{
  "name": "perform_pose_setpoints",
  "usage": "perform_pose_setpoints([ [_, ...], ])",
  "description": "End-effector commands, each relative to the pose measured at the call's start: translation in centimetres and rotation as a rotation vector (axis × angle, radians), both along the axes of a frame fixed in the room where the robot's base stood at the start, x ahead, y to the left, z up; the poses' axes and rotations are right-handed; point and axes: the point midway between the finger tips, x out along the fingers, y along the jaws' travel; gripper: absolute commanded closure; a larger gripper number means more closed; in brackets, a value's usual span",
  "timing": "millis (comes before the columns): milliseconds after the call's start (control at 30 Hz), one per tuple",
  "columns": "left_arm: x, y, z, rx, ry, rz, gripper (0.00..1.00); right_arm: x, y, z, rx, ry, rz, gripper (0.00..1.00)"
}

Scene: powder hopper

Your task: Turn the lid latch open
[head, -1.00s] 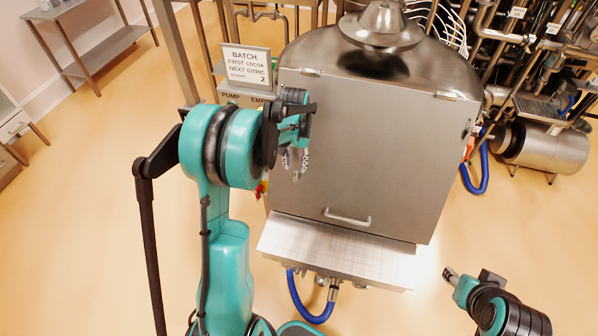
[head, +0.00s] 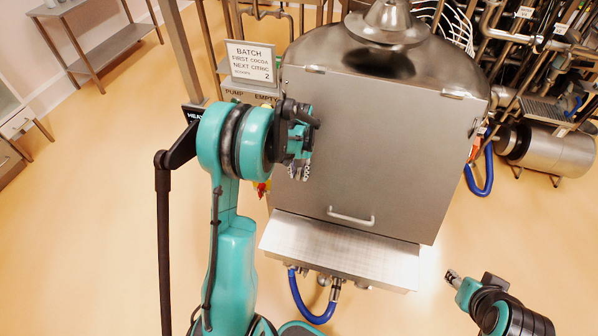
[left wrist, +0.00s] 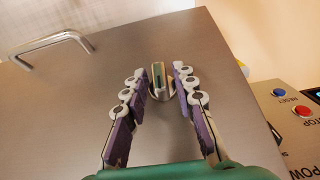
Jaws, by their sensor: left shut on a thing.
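The lid (head: 375,155) is the flat grey steel front panel of the hopper, and it lies closed. The lid latch (left wrist: 160,82) is a small metal knob with a raised bar, near the panel's edge in the left wrist view. The bar points roughly up the picture. My left gripper (left wrist: 162,70) has its purple-backed fingers on both sides of the latch, shut on it. In the head view my left gripper (head: 299,171) is at the panel's left side and hides the latch. My right gripper (head: 452,276) is low at the right, away from the hopper; its jaw opening is unclear.
A bar handle (head: 351,216) sits low on the panel; it also shows in the left wrist view (left wrist: 50,45). A steel ledge (head: 340,250) juts out below. A control box with a red button (left wrist: 307,120) is beside the panel. Pipes crowd the back right.

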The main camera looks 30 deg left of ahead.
Motion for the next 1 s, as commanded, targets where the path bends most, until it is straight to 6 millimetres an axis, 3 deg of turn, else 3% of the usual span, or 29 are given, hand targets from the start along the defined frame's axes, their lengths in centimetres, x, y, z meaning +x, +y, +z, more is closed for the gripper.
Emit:
perform_pose_setpoints([
  [467, 0.3, -0.3, -0.1, 0.123, 0.022, -0.068, 1.0, 0.0, 0.0, -0.9, 0.0, 0.0, 0.0, 0.6],
  [1000, 0.5, -0.9, -0.6, 0.548, 0.121, -0.298, 1.0, 0.0, 0.0, -4.9, 0.0, 0.0, 0.0, 0.6],
])
